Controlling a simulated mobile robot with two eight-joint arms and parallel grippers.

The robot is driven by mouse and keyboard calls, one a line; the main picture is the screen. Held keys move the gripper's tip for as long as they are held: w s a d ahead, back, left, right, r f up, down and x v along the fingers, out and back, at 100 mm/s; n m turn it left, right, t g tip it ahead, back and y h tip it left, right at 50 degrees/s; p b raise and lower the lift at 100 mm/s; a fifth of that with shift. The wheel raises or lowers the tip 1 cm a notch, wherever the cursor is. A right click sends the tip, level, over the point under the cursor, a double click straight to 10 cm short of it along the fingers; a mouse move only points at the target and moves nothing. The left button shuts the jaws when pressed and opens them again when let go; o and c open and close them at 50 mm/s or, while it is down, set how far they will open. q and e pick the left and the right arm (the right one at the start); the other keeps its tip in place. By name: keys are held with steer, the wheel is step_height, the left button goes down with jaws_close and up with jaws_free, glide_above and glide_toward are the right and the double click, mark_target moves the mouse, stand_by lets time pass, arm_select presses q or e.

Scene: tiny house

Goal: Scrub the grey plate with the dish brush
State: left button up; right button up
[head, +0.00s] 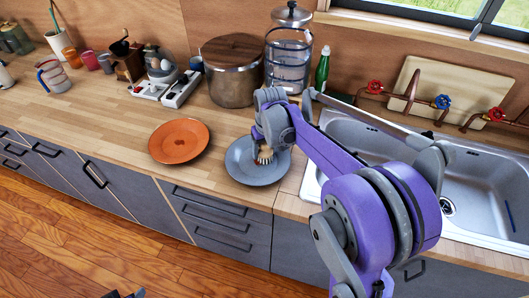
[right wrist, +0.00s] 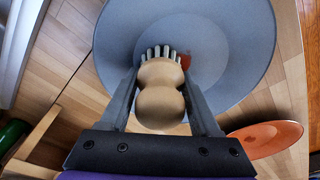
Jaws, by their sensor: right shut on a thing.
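The grey plate (head: 255,172) lies on the wooden counter, just left of the sink. It fills the upper middle of the right wrist view (right wrist: 240,60). My right gripper (head: 262,138) is over the plate, with its fingers shut on the dish brush (head: 265,155). In the right wrist view the brush (right wrist: 160,95) has a rounded wooden handle between the fingers, and its pale bristles point at the plate. The bristles look at or very close to the plate's surface; contact is not certain. A small red patch shows beside the bristles.
An orange plate (head: 179,141) lies left of the grey plate. A large pot (head: 233,80), a glass dispenser (head: 289,60) and a green bottle (head: 322,72) stand behind. The sink (head: 462,180) is at right. The counter's front edge is close to the grey plate.

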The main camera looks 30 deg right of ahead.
mark_target(260, 164)
steer(key=shift+w+a, duration=0.35)
steer(key=shift+w, duration=0.55)
steer(key=shift+w+a, duration=0.25)
steer(key=shift+a, duration=0.25)
steer(key=shift+w+a, duration=0.25)
steer(key=shift+a, duration=0.2)
steer(key=shift+s+a+r, duration=0.1)
steer(key=shift+s+a, duration=0.25)
steer(key=shift+a, duration=0.5)
steer(key=shift+s+a, duration=0.25)
steer(key=shift+s, duration=0.2)
steer(key=shift+s+a, duration=0.2)
steer(key=shift+s, duration=0.25)
steer(key=shift+s+d+f, duration=0.1)
steer(key=shift+s+d, duration=0.05)
steer(key=shift+s, duration=0.35)
steer(key=shift+s+d+f, duration=0.1)
steer(key=shift+s+d, duration=0.05)
steer(key=shift+s, duration=0.35)
steer(key=shift+s+d+r, duration=0.1)
steer(key=shift+s+d, duration=0.1)
steer(key=shift+d, duration=0.3)
steer(key=shift+s+d, duration=0.2)
steer(key=shift+d, duration=0.25)
steer(key=shift+w, duration=0.1)
